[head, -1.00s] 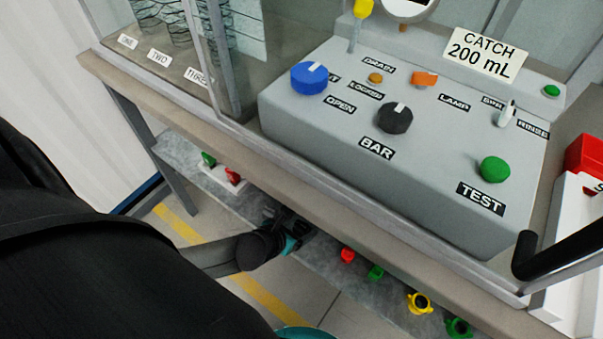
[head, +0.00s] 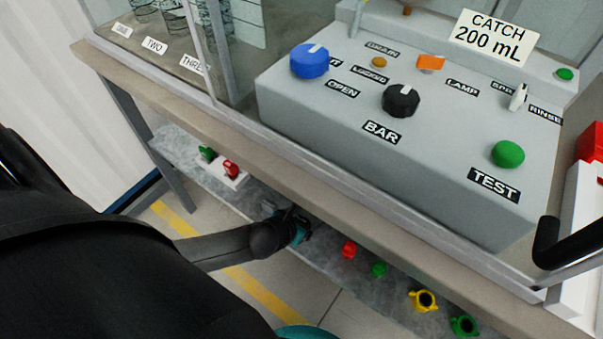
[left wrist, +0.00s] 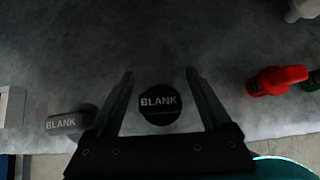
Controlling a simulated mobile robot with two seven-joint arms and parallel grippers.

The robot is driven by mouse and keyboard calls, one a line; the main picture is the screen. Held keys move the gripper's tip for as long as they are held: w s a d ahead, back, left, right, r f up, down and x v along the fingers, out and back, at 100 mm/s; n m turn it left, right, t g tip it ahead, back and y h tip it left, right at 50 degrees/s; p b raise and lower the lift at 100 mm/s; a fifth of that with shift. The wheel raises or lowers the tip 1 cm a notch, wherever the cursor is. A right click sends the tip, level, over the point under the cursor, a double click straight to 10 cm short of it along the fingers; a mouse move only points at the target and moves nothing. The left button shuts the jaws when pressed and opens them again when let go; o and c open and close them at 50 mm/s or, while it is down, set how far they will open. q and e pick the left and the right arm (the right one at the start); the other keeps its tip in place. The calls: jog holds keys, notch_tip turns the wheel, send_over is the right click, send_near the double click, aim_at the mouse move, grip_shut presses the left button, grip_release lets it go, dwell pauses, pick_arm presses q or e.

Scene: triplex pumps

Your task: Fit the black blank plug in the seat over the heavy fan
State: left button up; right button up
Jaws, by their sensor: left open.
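A round black blank plug (left wrist: 160,104), its cap lettered BLANK, is on the grey lower shelf in the left wrist view. My left gripper (left wrist: 160,76) is open, with one finger on each side of this plug; I cannot tell whether either touches it. A second BLANK piece (left wrist: 70,123) lies left of the left finger. In the head view my left gripper (head: 292,224) is low over the shelf under the bench and hides the plugs there. The heavy fan and its seat are not recognisable in these frames. My right gripper is out of view.
The shelf (head: 325,258) holds a red plug (head: 349,250), a green plug (head: 379,269) and yellow and green rings to the right. A white block (head: 230,180) with red and green pieces is to the left. The bench edge (head: 340,205) overhangs the shelf.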

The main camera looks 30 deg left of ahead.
pick_arm(q)
jog(key=shift+c, duration=0.4)
grip_shut()
jog(key=shift+r, duration=0.1)
dwell(0.4)
